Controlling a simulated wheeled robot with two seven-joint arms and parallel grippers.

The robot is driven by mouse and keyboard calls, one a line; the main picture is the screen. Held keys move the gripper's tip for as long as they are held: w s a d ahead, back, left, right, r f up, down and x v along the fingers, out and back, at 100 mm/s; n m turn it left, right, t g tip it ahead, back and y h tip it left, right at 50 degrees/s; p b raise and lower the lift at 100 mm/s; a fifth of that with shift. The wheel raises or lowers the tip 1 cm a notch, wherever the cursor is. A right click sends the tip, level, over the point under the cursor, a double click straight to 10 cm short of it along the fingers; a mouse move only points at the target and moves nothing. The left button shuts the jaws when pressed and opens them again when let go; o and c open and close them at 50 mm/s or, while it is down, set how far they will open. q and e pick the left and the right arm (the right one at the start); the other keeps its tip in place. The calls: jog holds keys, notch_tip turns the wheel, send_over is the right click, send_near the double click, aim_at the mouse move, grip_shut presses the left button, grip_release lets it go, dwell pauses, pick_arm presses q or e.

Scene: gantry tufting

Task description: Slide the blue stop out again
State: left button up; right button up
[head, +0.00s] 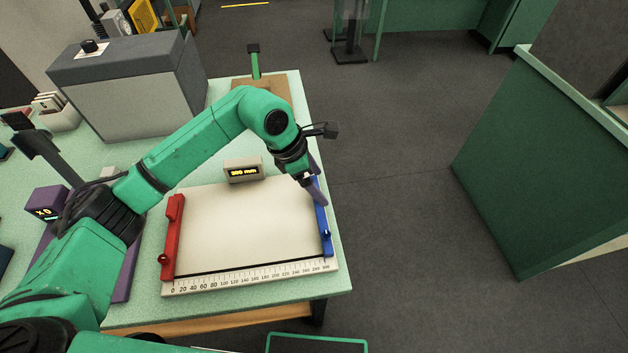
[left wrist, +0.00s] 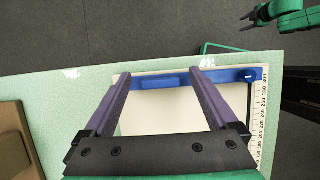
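The blue stop (head: 326,238) is a long bar along the right edge of the white measuring board (head: 240,225). Its lower end is near the high end of the printed scale, around 300. My left gripper (head: 314,188) is over the upper part of the blue stop. In the left wrist view my left gripper (left wrist: 163,76) is open, its two purple fingers apart. The stop's raised blue block (left wrist: 160,81) shows between the fingertips; whether they touch it I cannot tell. My right gripper (left wrist: 250,20) is small at the top right, away from the board; its opening is unclear.
A red stop (head: 172,238) is at the board's left edge. A small display (head: 243,170) behind the board seems to read 300 mm. A grey box (head: 130,85) stands at the back left. The table edge is close right of the board, with open floor beyond.

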pick_arm(q)
jog(key=shift+a+r, duration=0.15)
jog(key=shift+a, duration=0.05)
jog(key=b+v, duration=0.3)
jog(key=v, duration=1.1)
jog(key=shift+d+r, duration=0.1)
